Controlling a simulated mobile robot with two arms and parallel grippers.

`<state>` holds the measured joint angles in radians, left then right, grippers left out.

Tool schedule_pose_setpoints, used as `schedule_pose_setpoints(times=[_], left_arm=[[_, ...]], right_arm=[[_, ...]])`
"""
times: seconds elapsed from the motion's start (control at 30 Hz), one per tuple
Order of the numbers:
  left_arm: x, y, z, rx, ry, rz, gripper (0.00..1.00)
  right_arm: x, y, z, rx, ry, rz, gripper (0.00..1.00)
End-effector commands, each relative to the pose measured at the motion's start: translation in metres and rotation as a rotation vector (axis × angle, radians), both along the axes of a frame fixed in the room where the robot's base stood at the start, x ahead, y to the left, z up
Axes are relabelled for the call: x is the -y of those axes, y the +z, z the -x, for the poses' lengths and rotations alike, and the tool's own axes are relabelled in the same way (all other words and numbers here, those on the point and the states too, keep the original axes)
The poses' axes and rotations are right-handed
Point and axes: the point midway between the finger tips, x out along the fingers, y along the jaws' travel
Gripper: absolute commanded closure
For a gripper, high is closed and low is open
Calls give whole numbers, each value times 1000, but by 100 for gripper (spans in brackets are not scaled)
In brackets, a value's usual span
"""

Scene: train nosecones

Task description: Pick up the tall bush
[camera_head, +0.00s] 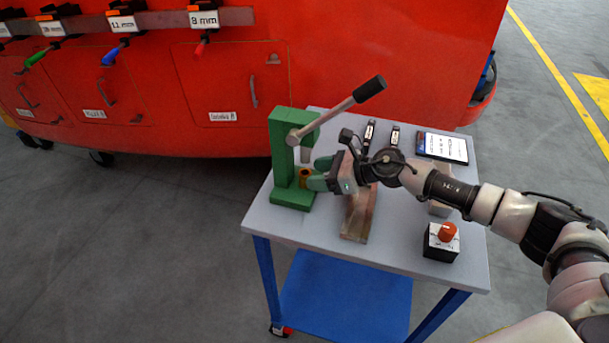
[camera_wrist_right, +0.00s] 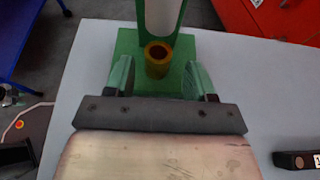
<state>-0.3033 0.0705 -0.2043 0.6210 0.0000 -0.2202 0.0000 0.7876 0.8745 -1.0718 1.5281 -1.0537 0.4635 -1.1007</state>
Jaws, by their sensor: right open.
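The bush is a short, hollow brass-coloured cylinder (camera_head: 305,175). It stands upright on the green base of the arbor press (camera_head: 283,140), and it also shows in the right wrist view (camera_wrist_right: 158,62). My right gripper (camera_head: 317,173) is open, with its green fingers pointing left at the bush. In the right wrist view, the fingers lie on either side of the bush, which sits around the fingertips' middle. I cannot tell whether either finger touches it. My left gripper is not in view.
The press's grey lever (camera_head: 340,110) rises above my gripper. The grey table (camera_head: 390,258) also holds a brownish block (camera_head: 358,217), a black box with a red button (camera_head: 441,243), a tablet (camera_head: 442,147) and small dark labelled items. A red cabinet (camera_head: 350,60) stands behind.

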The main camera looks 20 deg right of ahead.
Motion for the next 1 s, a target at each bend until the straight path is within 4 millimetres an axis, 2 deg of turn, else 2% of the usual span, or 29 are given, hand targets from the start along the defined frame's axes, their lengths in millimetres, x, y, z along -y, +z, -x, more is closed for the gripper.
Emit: schedule_pose_setpoints(times=[0.07, 0.2, 0.5, 0.57, 0.8, 0.87, 1.0], left_arm=[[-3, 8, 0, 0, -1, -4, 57], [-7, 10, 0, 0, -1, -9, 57], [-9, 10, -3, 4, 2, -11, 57], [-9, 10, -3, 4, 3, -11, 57], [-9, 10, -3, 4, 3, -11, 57], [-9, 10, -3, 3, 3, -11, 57], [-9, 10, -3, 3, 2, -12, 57]], right_arm=[[-12, -1, -8, -1, 2, -3, 45], [-25, -10, -17, 0, 2, -1, 45], [-29, -13, -20, 0, 0, 0, 45], [-29, -13, -20, 0, 1, 0, 53], [-29, -13, -20, 0, 1, 0, 90], [-29, -13, -20, 1, 0, -1, 94], [-29, -13, -20, 0, 1, -1, 94]])
